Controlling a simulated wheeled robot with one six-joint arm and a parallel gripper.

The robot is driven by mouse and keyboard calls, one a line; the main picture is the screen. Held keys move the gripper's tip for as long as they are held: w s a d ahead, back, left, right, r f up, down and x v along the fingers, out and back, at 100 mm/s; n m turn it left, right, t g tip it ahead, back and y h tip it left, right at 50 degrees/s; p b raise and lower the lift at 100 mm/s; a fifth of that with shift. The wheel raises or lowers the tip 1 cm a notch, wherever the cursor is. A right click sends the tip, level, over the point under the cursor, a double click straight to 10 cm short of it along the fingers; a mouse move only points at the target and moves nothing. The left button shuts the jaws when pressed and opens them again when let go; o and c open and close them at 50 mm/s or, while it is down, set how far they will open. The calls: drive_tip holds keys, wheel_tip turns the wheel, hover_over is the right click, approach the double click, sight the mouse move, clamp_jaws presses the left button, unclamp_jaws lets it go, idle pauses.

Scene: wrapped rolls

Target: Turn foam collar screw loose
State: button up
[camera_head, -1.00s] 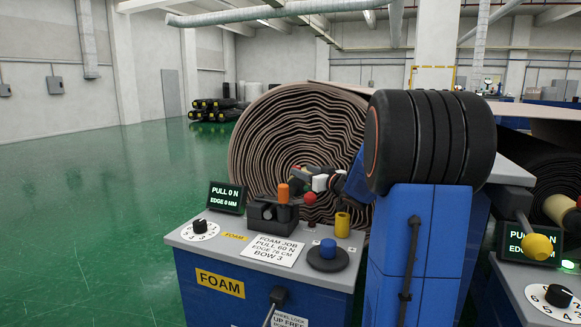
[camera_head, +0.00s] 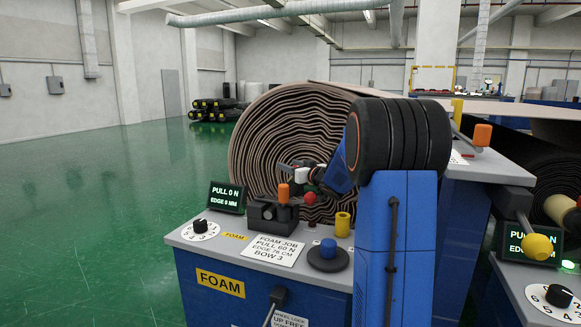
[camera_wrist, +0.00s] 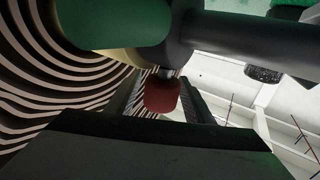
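A dull red knob (camera_wrist: 162,95), which looks like the collar screw, shows in the wrist view beyond my gripper's body. My gripper (camera_wrist: 164,82) has one dark finger on each side of the knob, with narrow gaps beside it, so it looks open; contact is not clear. A rounded green part (camera_wrist: 110,22) and a dark shaft (camera_wrist: 245,40) are close above the knob. In the head view my gripper (camera_head: 286,167) is in front of the foam roll's (camera_head: 262,125) centre. The collar and screw are hard to make out there behind the gripper and arm.
The grey-topped foam console (camera_head: 185,236) stands below my arm. It carries an orange-topped lever (camera_head: 284,193), a red ball knob (camera_head: 310,198), a yellow post (camera_head: 342,225) and a blue button (camera_head: 328,248). A display (camera_head: 227,197) reads pull 0 N. Green floor (camera_head: 90,230) is open at left.

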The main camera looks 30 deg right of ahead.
drive_tip(key=c, duration=0.9)
drive_tip(key=shift+n+y, duration=0.4)
drive_tip(key=shift+y, duration=0.2)
drive_tip(key=shift+s+a+n+g+y, duration=0.2)
drive_tip(key=shift+a+n+g+y, duration=0.25)
drive_tip(key=shift+n+g+y, duration=0.85)
drive_tip(key=shift+s+a+n+g+y, duration=0.35)
drive_tip(key=shift+n+g+y, duration=0.3)
drive_tip(key=shift+n+y, duration=1.35)
drive_tip(key=shift+s+a+n+g+y, duration=0.1)
drive_tip(key=shift+a+n+g+y, duration=0.6)
drive_tip(key=shift+y, duration=1.7)
drive_tip(key=shift+d+n+g, duration=0.15)
drive_tip(key=shift+n+g, duration=0.15)
drive_tip(key=shift+g, duration=0.15)
drive_tip(key=o, duration=1)
drive_tip(key=shift+s+d, duration=0.1)
